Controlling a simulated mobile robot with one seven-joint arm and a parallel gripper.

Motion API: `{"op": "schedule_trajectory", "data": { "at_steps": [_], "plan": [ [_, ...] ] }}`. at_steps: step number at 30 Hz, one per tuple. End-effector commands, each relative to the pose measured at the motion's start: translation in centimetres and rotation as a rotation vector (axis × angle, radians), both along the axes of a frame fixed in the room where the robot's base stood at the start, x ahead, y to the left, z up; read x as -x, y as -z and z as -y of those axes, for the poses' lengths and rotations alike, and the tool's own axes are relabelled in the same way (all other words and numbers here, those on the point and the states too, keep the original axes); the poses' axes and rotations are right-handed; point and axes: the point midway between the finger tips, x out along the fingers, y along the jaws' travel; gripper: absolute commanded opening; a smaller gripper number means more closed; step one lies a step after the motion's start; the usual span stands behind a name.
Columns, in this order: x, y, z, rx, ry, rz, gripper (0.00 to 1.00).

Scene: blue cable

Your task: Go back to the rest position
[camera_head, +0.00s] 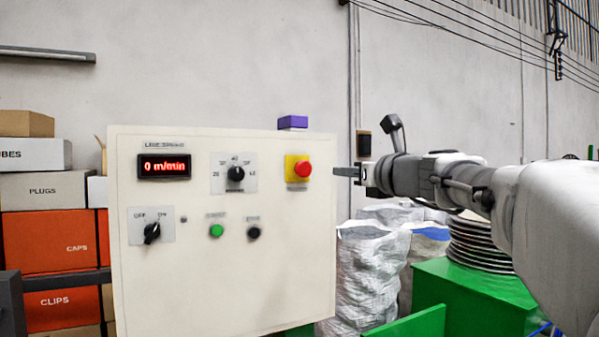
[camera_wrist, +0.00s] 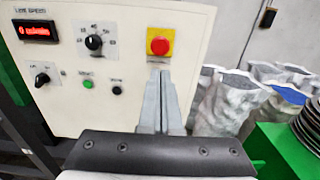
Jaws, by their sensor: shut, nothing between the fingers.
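My gripper (camera_head: 340,171) is shut and empty. In the head view it points left, just right of the red emergency button (camera_head: 303,169) on its yellow plate. In the wrist view the closed fingers (camera_wrist: 160,75) lie below the red button (camera_wrist: 160,46); whether they touch the panel cannot be told. The white control panel (camera_head: 255,280) carries a display (camera_head: 165,166) reading 0 m/min, a speed knob (camera_head: 236,173), an OFF/ON switch (camera_head: 152,233), a green button (camera_head: 216,231) and a black button (camera_head: 253,233).
A purple block (camera_head: 292,122) sits on top of the panel. Boxes (camera_head: 45,240) are stacked at the left. White sacks (camera_head: 370,265) stand behind the panel's right edge. A green surface (camera_head: 470,300) with coiled material (camera_head: 478,240) lies below my arm. The wall space above is open.

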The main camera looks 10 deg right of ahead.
Motion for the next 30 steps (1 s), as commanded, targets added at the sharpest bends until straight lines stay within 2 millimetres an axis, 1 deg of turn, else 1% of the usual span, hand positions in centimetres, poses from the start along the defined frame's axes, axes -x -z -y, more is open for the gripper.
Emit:
{"op": "schedule_trajectory", "data": {
  "at_steps": [9,11,14,17,18,20,21,22,23,24,26,27,29,30],
  "plan": [
    [0.2,0.2,-0.2,0.015,-0.003,-0.001,0.0],
    [0.7,0.6,-0.6,0.062,-0.011,0.0,0.0],
    [2.5,2.6,-2.2,0.242,-0.048,0.001,0.0],
    [5.6,6.1,-4.2,0.538,-0.124,0.008,0.0],
    [7.1,7.8,-5.0,0.673,-0.168,0.013,0.0],
    [9.5,10.5,-6.0,0.876,-0.239,0.029,0.0],
    [11.1,12.3,-6.5,1.01,-0.295,0.04,0.0],
    [12.3,13.7,-6.7,1.108,-0.338,0.051,0.0],
    [13.6,15.1,-6.9,1.206,-0.384,0.062,0.0],
    [15.3,16.9,-7.1,1.335,-0.45,0.082,0.0],
    [17.9,19.6,-7.1,1.522,-0.557,0.114,0.0],
    [19.6,21.4,-6.9,1.643,-0.634,0.139,0.0],
    [22.2,24.1,-6.5,1.821,-0.759,0.182,0.0],
    [23.9,25.8,-6.1,1.93,-0.847,0.213,0.0]
  ]
}}
